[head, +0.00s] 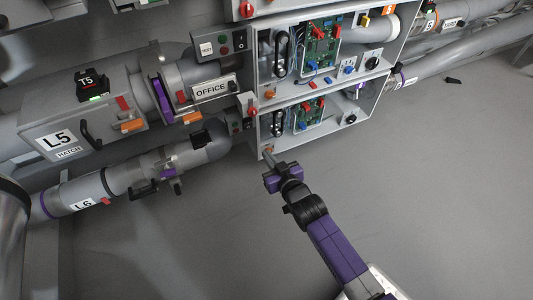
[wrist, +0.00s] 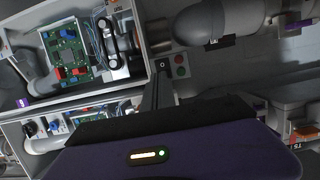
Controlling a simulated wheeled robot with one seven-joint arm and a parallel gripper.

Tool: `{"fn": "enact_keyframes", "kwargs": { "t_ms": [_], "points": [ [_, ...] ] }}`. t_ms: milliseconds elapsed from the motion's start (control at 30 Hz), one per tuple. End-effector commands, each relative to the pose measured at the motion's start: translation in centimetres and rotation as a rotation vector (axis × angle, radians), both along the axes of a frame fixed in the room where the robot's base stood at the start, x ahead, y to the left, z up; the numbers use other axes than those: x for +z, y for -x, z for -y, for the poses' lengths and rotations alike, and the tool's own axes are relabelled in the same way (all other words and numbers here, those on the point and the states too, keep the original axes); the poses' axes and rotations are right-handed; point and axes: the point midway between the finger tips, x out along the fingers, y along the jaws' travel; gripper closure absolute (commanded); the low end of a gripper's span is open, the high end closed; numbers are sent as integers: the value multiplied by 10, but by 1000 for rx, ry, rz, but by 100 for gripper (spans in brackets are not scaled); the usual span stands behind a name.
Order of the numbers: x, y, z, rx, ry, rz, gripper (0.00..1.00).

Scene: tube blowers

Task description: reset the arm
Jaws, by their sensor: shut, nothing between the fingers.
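My gripper (head: 267,156) is at the end of my purple and black arm, in the middle of the head view. Its fingers are shut and hold nothing. The fingertips are close to the lower left corner of the lower open grey box (head: 330,124); I cannot tell whether they touch it. In the wrist view the thin shut fingers (wrist: 160,82) point up beside a small panel with red and green buttons (wrist: 180,66). The arm is stretched out from the bottom right.
An upper open box with a green circuit board (head: 321,40) sits above the lower one.

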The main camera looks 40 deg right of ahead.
Motion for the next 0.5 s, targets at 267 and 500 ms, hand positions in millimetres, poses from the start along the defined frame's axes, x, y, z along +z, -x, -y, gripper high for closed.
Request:
{"fn": "enact_keyframes", "kwargs": {
  "t_ms": [267, 500],
  "points": [
    [0, 0, 0, 0, 1, 0, 100],
    [42, -5, -2, 14, 40, 95, 100]
  ]
}}
